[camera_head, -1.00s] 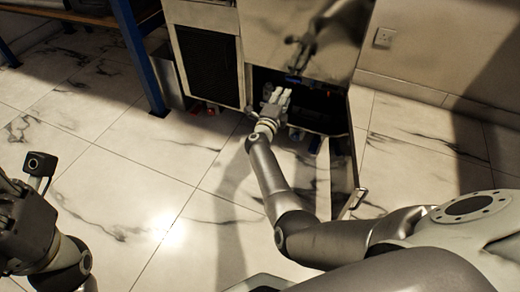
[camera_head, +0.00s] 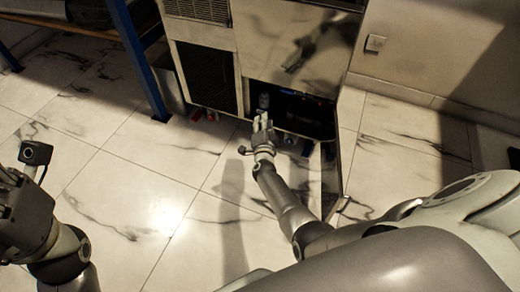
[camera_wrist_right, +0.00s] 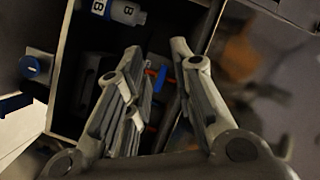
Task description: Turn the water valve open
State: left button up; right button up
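My right gripper (camera_head: 263,122) is at the front of the open, dark cabinet compartment (camera_head: 318,118). In the right wrist view its fingers (camera_wrist_right: 157,52) are spread apart, with nothing clearly held between them. Beyond the fingers, a small red part (camera_wrist_right: 161,77) and blue parts beside it show inside the compartment; they may belong to the water valve, but I cannot tell. A blue round knob (camera_wrist_right: 31,66) is at the left of that view. My left gripper (camera_head: 18,205) is at the left edge of the head view, its fingers not clearly shown.
A bottle with an "8" label (camera_wrist_right: 122,11) is at the top of the wrist view. An open door (camera_head: 331,175) stands at the compartment's right side. A blue table leg (camera_head: 140,60) is to the left. The marble floor (camera_head: 130,185) in front is clear.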

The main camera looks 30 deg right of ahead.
jog(key=s+a+f+n+g+y+p, duration=0.2)
jog(key=s+a+n+y+p, duration=0.3)
jog(key=s+p, duration=0.4)
jog(key=shift+s+a+f+n+p, duration=0.4)
jog(key=shift+a+f+n+p, duration=0.25)
jog(key=shift+n, duration=0.55)
jog(key=shift+a, duration=0.1)
